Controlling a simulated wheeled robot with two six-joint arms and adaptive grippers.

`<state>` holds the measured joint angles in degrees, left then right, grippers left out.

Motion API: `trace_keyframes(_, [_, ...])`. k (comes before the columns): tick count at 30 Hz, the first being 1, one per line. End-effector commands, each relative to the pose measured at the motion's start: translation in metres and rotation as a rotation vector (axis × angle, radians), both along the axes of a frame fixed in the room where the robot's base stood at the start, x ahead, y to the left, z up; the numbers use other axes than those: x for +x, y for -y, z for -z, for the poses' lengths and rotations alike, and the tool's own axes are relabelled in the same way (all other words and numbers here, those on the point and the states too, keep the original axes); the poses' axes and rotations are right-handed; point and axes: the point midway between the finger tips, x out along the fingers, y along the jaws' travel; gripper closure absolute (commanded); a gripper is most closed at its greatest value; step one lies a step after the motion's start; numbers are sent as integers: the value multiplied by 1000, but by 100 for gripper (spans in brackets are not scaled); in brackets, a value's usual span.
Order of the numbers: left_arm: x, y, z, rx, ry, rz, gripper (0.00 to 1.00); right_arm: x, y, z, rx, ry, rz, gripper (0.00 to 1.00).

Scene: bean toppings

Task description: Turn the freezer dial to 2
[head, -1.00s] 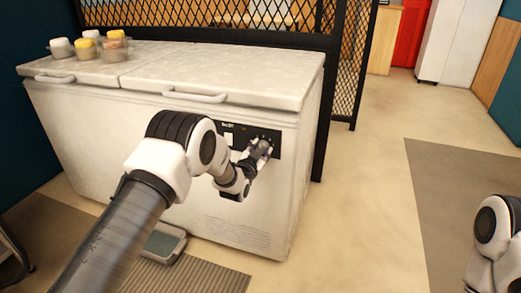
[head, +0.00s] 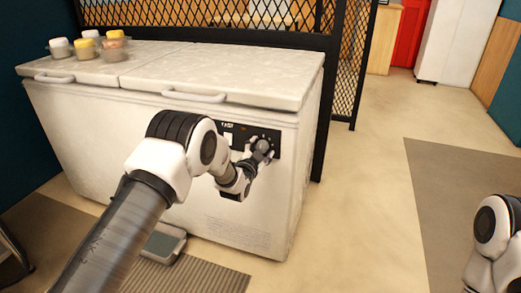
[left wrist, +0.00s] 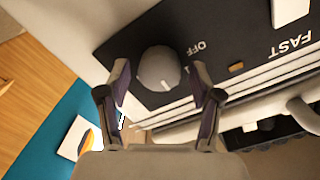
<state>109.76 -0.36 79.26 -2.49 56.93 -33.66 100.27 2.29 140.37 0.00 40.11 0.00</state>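The white chest freezer (head: 150,150) has a black control panel (head: 273,137) on its front at the right. The grey round dial (left wrist: 160,68) shows in the left wrist view, with a short white mark on its lower part. "OFF" and "FAST" are printed upside down on the panel there. My left gripper (head: 263,148) is at the panel. In the left wrist view its two fingers (left wrist: 162,90) stand open on either side of the dial, with visible gaps. The right finger hides part of the dial's markings. My right gripper is out of view; only part of its arm shows.
Several small containers (head: 88,45) stand on the freezer's left lid. A black mesh partition (head: 345,60) rises behind the freezer. A grey scale-like tray (head: 163,243) lies on the floor in front. The floor to the right (head: 365,190) is clear.

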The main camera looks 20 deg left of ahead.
Motion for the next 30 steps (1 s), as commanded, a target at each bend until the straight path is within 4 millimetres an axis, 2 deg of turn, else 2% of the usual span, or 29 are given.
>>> trace_keyframes(8, [-1, 0, 0, 0, -1, -1, 32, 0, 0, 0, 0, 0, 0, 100])
trace_keyframes(11, [-8, 0, 0, 0, -2, 0, 32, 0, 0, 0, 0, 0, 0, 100])
trace_keyframes(14, [-25, -1, -1, 0, -4, 0, 32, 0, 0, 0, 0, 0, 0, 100])
trace_keyframes(21, [-87, -4, -3, 0, -4, -1, 32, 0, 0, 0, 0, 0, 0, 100])
trace_keyframes(24, [-106, -5, -4, 0, -2, 0, 32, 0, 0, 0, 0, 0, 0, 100])
trace_keyframes(30, [-120, -5, -5, 0, 0, 0, 32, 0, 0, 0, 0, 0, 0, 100])
